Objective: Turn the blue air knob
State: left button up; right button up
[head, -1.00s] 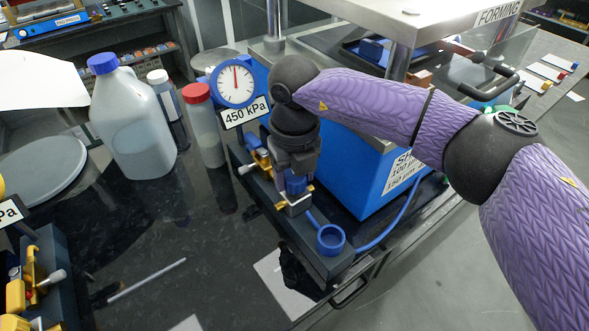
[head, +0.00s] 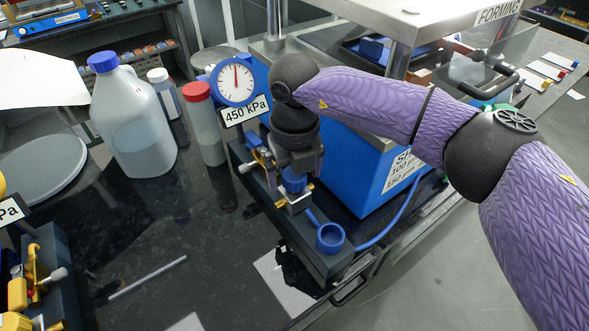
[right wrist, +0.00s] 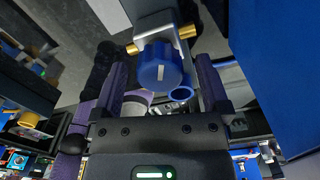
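The blue air knob (head: 294,183) sits on a metal valve body with brass fittings, on the dark rail beside the blue press. In the right wrist view the knob (right wrist: 158,68) shows a white mark pointing up and down in the picture. My right gripper (head: 298,176) is over the knob, pointing down. In the right wrist view its two fingers stand on either side of the knob with a visible gap at each side, so it looks open. The round gauge (head: 236,82) has its red needle near straight up, above a 450 kPa label (head: 245,110). My left gripper is not in view.
A blue cup-like fitting (head: 330,237) is at the rail's near end, with a blue hose beside it. A red-capped bottle (head: 203,125) and a large blue-capped jug (head: 133,120) stand left. A second yellow valve unit (head: 35,280) is at the lower left. The dark tabletop between is mostly clear.

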notch_tip(320, 180, up, 10)
jog(key=shift+p, duration=0.65)
